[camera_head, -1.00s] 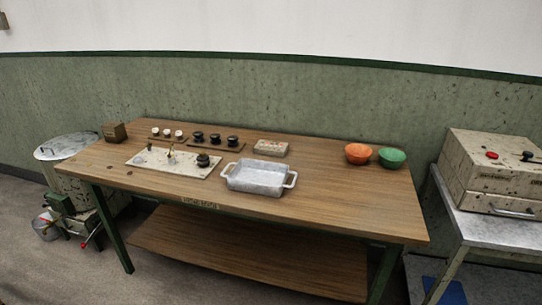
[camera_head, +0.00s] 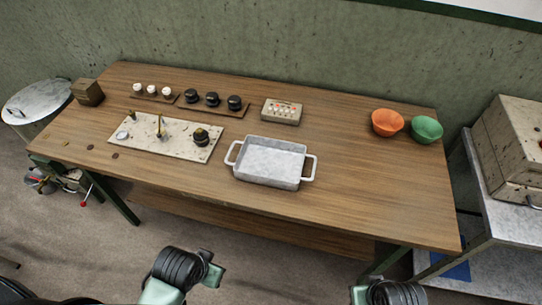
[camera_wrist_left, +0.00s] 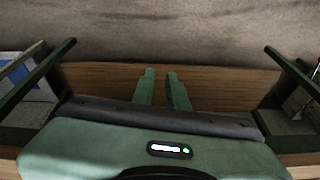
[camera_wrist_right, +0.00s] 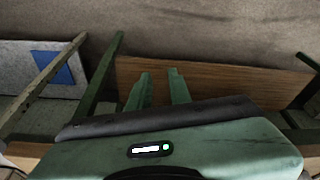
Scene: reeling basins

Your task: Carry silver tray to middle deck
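The silver tray (camera_head: 270,162), a shallow rectangular pan with a loop handle at each short end, sits upright on the wooden tabletop near its front middle. It looks empty. My left gripper (camera_wrist_left: 161,73) shows in the left wrist view with its two green fingers a little apart and nothing between them. My right gripper (camera_wrist_right: 159,73) shows in the right wrist view with its fingers apart, also empty. Neither touches the tray. The lower wooden shelf (camera_head: 235,222) shows under the tabletop. No surface is clearly marked as the middle deck.
Left of the tray lies a pale plate (camera_head: 180,146) with small fittings. Behind are black knobs (camera_head: 212,99), white knobs and a button box (camera_head: 282,112). Orange (camera_head: 387,123) and green bowls (camera_head: 426,129) stand right. A side table (camera_head: 500,215) stands beyond.

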